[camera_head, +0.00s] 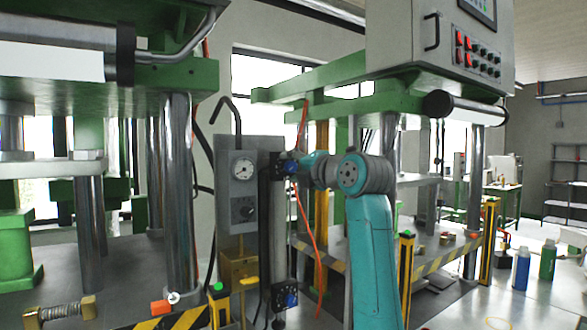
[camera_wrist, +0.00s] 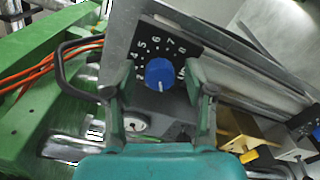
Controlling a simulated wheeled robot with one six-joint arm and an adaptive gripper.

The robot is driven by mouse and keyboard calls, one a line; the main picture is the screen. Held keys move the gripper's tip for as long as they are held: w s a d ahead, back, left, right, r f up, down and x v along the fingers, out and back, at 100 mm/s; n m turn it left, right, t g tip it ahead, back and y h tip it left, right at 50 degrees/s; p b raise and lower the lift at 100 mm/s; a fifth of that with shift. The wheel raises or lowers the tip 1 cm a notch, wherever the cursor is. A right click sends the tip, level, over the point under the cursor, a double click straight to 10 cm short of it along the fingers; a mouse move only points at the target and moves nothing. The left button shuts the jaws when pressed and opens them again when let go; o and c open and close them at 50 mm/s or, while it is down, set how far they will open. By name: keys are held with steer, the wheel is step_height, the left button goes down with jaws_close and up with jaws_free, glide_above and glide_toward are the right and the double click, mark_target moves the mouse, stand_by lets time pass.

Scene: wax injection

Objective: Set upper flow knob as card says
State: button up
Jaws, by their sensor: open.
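The upper flow knob (camera_wrist: 159,73) is blue and round, on a black dial plate (camera_wrist: 172,45) with white numerals; 3 to 8 are readable. A white pointer mark on it points down in the picture. My gripper (camera_wrist: 160,68) is open, with one finger on each side of the knob; whether they touch it I cannot tell. A lower blue knob (camera_head: 291,299) sits on the same strip; one also shows at the wrist view's right edge (camera_wrist: 316,134). I cannot make out a card.
A grey panel (camera_head: 230,185) with a gauge (camera_head: 243,168) and small black knob stands left of the strip. Brass-coloured blocks (camera_wrist: 243,130) lie close by. Green presses (camera_head: 330,75) flank the area. Orange cables (camera_wrist: 60,62) and a dark handle (camera_wrist: 75,60) are near my gripper.

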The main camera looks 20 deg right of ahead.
jaws_close()
